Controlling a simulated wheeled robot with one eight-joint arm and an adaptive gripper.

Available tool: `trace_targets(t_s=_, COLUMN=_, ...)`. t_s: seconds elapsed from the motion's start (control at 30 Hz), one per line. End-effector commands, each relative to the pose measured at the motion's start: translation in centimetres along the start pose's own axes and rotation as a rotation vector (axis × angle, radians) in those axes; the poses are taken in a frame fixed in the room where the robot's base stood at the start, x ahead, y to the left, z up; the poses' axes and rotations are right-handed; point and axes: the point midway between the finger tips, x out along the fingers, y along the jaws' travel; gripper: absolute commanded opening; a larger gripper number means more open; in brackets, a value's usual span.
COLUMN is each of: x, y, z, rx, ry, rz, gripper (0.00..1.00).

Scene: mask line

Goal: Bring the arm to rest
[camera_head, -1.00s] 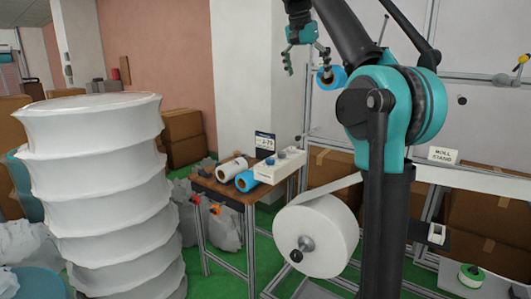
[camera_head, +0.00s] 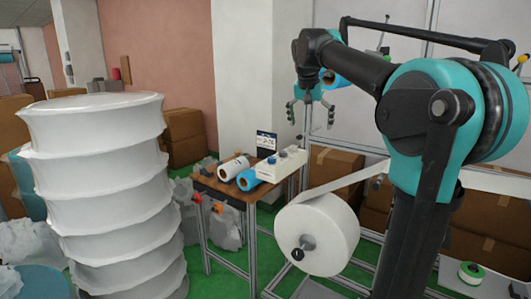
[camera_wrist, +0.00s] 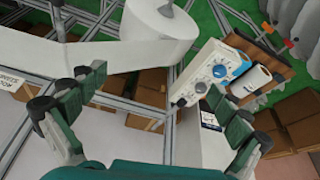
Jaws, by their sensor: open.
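My gripper (camera_head: 311,116) is open and empty in the head view. It hangs from my bent arm with its fingers pointing down, in the air above and right of the small wooden table (camera_head: 222,190). In the wrist view my gripper (camera_wrist: 160,115) shows its two green and black fingers spread wide, with nothing between them. A large white roll (camera_head: 318,235) on a stand is below my gripper in the head view. In the wrist view the white roll (camera_wrist: 160,28) lies beyond the fingers at the top.
The table carries a white control box (camera_head: 282,167), a blue roll (camera_head: 247,180) and a white roll (camera_head: 233,167). A tall stack of white bundles (camera_head: 95,190) stands at left. Metal frame posts and cardboard boxes (camera_head: 335,167) are behind. Green floor shows between.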

Motion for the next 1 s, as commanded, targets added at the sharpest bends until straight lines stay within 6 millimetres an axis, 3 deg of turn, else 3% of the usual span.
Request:
trace_targets(t_s=0.03, x=2.3, y=0.7, z=1.4, rx=-0.019, ry=-0.003, rz=-0.008, gripper=1.0)
trace_targets(t_s=0.27, x=12.0, y=4.0, z=8.8, rx=-0.13, ry=-0.009, rz=-0.053, gripper=1.0)
trace_targets(t_s=0.47, x=19.7, y=7.7, z=17.6, rx=-0.225, ry=-0.007, rz=-0.091, gripper=1.0)
trace_targets(t_s=0.6, x=24.2, y=10.5, z=24.6, rx=-0.289, ry=0.0, rz=-0.119, gripper=1.0)
trace_targets(t_s=0.8, x=28.3, y=13.6, z=33.0, rx=-0.362, ry=0.011, rz=-0.147, gripper=1.0)
trace_targets(t_s=0.9, x=29.3, y=14.5, z=35.4, rx=-0.381, ry=0.015, rz=-0.154, gripper=1.0)
trace_targets(t_s=1.0, x=29.7, y=14.8, z=36.4, rx=-0.391, ry=0.017, rz=-0.158, gripper=1.0)
